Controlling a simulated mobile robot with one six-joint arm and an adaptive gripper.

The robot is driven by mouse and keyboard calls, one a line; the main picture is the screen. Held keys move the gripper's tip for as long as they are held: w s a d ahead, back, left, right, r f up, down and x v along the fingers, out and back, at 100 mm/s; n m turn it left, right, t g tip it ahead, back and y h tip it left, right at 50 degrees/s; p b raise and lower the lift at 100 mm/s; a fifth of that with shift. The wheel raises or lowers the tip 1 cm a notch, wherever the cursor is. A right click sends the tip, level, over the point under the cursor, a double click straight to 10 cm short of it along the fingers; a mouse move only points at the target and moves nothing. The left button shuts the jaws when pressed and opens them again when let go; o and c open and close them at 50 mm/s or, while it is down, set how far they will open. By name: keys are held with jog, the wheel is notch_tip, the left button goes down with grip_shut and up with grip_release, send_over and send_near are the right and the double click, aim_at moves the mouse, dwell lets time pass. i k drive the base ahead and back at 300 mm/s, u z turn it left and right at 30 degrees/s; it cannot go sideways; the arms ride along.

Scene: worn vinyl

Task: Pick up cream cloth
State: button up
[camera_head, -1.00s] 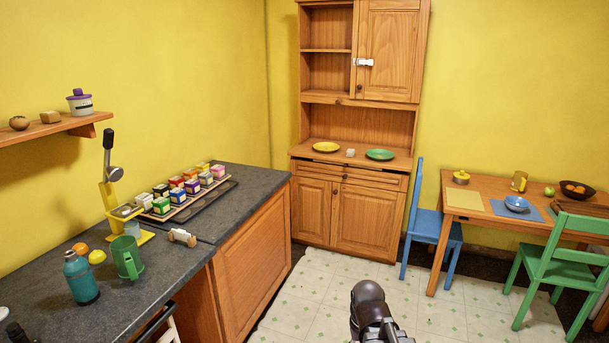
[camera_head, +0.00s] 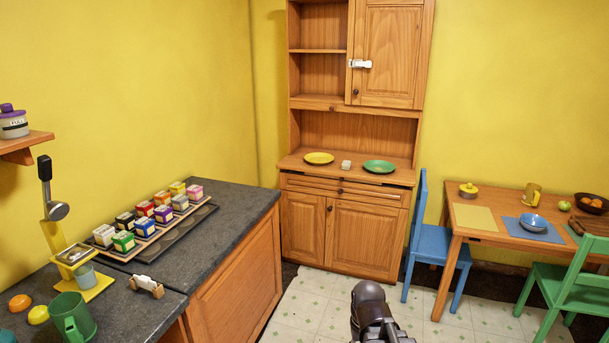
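I cannot pick out a cream cloth for certain. A small off-white block-like item (camera_head: 346,165) sits on the wooden hutch's counter between a yellow plate (camera_head: 319,158) and a green plate (camera_head: 379,167); it is too small to tell if it is folded cloth. A flat pale-yellow mat or cloth (camera_head: 475,217) lies on the wooden table at the right, left of a blue mat. A dark part of my arm shows at the bottom centre, well apart from both. My gripper's fingers are not in view.
The grey counter (camera_head: 222,238) at left holds several small boxes on a rack, a yellow press (camera_head: 62,240) and a green mug (camera_head: 72,318). A blue chair (camera_head: 435,243) and green chair (camera_head: 565,290) flank the table (camera_head: 495,237).

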aim_at(345, 165)
jog(key=z, duration=0.1)
jog(key=i, duration=2)
jog(key=z, duration=0.1)
